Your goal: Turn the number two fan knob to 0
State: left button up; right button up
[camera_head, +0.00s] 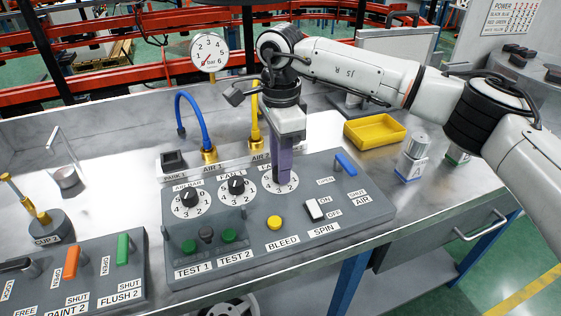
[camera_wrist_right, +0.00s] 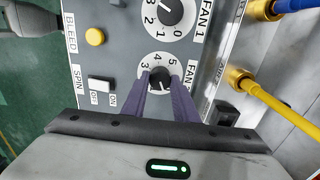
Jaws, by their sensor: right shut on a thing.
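The fan 2 knob is the black dial knob (camera_wrist_right: 160,80) on a white numbered disc, with a FAN 2 label beside it in the right wrist view. In the head view its disc (camera_head: 293,187) shows around my fingers, which hide the knob. My right gripper (camera_head: 281,180) points down onto this dial. In the right wrist view its two purple fingers (camera_wrist_right: 160,88) are shut on the knob, one at each side. The number its pointer faces cannot be read clearly. My left gripper is not in view.
The fan 1 knob (camera_head: 236,185) and air bar knob (camera_head: 189,198) stand left on the same grey panel (camera_head: 340,215). A blue lever (camera_head: 346,164), a spin switch (camera_head: 315,210) and a yellow bleed button (camera_head: 274,223) are near. Hose fittings (camera_head: 209,153) stand behind.

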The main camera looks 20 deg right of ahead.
jog(key=shift+r+n, duration=0.1)
jog(key=shift+n, duration=0.8)
jog(key=o, duration=1.1)
jog(key=shift+c, duration=0.2)
notch_tip(320, 180, up, 10)
jog(key=shift+r, duration=0.15)
